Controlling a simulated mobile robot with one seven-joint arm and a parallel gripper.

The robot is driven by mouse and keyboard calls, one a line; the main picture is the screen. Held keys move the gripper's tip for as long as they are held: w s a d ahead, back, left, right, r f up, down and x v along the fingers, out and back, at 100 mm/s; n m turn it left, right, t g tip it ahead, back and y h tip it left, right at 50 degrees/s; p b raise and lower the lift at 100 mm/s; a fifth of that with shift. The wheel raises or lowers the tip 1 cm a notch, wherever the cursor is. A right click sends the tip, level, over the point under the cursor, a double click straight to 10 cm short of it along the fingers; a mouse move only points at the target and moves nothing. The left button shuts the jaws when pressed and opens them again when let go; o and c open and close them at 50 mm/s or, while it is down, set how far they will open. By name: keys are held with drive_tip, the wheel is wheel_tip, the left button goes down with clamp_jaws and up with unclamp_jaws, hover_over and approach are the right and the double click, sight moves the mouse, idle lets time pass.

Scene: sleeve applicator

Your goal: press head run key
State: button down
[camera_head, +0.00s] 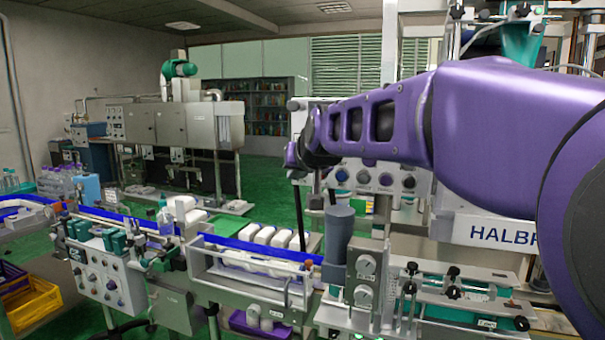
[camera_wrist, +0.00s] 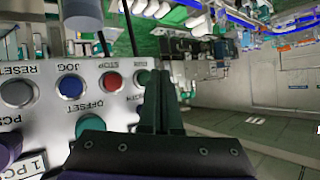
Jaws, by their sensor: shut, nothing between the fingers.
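A pale control panel (camera_wrist: 45,110) fills the left of the wrist view. It carries a grey RESET key (camera_wrist: 17,92), a blue JOG key (camera_wrist: 70,86) and a red STOP key (camera_wrist: 112,81). Another round key (camera_wrist: 142,77) sits beside STOP, close to my fingers; I cannot read its label or confirm that it is the head run key. My gripper (camera_wrist: 161,78) is shut and empty, its dark fingers in front of the panel's right edge. I cannot tell whether they touch it. In the head view the panel (camera_head: 375,192) shows below my purple arm.
A green OFFSET knob (camera_wrist: 90,125) and a purple knob (camera_wrist: 8,148) sit lower on the panel. In the head view, a grey cylinder (camera_head: 338,235) stands below the panel, beside a conveyor with white bottles (camera_head: 265,235). Green floor (camera_head: 265,185) lies open behind.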

drive_tip(key=shift+w, duration=0.1)
drive_tip(key=shift+w+d, duration=0.15)
drive_tip(key=shift+w, duration=0.15)
